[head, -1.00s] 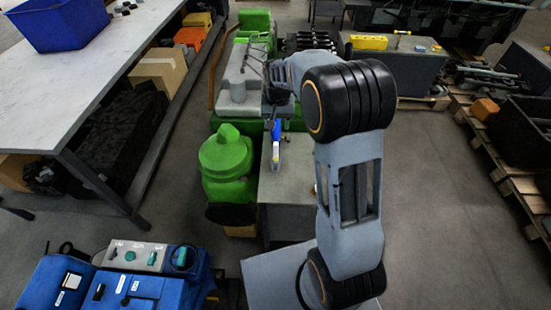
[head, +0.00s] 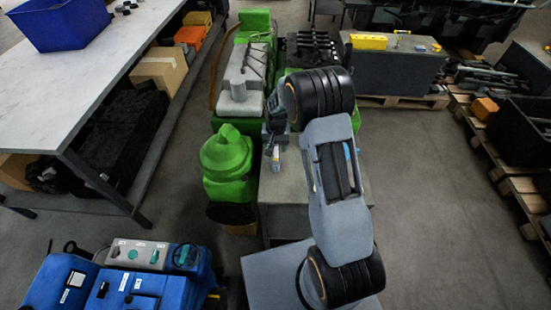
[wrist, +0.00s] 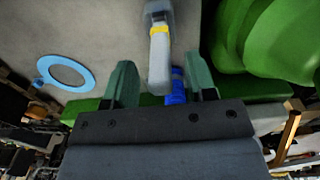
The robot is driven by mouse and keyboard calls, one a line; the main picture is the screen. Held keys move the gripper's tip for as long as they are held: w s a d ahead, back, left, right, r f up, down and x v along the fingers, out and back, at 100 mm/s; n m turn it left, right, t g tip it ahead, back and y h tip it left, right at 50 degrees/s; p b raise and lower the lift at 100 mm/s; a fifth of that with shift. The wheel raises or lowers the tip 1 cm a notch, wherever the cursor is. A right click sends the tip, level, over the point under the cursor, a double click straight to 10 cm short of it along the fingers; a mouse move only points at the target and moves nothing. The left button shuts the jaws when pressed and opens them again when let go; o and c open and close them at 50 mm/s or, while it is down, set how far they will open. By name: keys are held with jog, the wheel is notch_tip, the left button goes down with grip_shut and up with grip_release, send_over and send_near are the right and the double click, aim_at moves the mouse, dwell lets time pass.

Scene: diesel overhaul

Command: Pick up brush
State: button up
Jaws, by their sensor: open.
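The brush (wrist: 159,55), as far as I can tell, has a pale grey handle, a yellow band and a grey end. In the wrist view it lies on the grey bench top, its handle reaching between the fingers. My gripper (wrist: 160,68) is open, with one green finger on each side of the handle and gaps to both. In the head view my gripper (head: 274,138) is low over the bench, just beyond the small brush (head: 276,160). The arm hides part of the bench there.
A blue object (wrist: 177,87) is close to the right finger, partly hidden by the gripper. A light blue ring (wrist: 66,73) lies on the bench (head: 290,190). Green machinery (head: 228,160) stands just left of the bench. Open floor (head: 430,220) is to the right.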

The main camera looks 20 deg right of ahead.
aim_at(276, 156)
jog(key=shift+f, duration=1.25)
grip_shut()
